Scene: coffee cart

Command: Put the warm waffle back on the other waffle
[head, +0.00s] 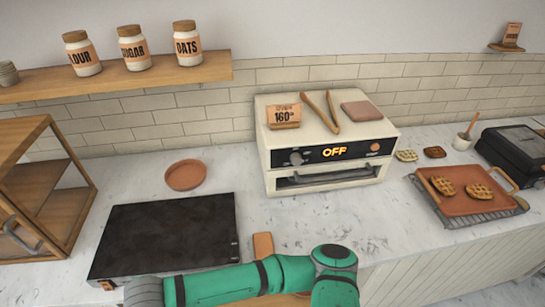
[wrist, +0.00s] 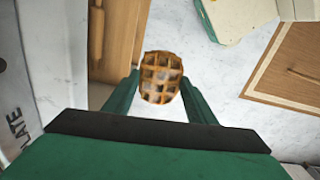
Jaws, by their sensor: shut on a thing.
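My gripper (wrist: 160,86) is shut on a brown round grid waffle (wrist: 161,70), held between its two green fingers in the wrist view. The head view shows my green arm along the bottom edge, but not the gripper or the held waffle. Two brown waffles, left (head: 443,185) and right (head: 479,190), lie apart on a terracotta tray (head: 455,207) at the right. A pale waffle (head: 406,155) and a dark one (head: 434,152) lie behind it on the counter, right of the oven. I cannot tell which is the other waffle.
The cream oven (head: 330,150) reads OFF; tongs (head: 321,112) lie on top. A black hot plate (head: 165,240) and a terracotta dish (head: 186,175) are at the left. A black appliance (head: 512,150) stands far right. Bare marble counter (head: 330,215) lies before the oven.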

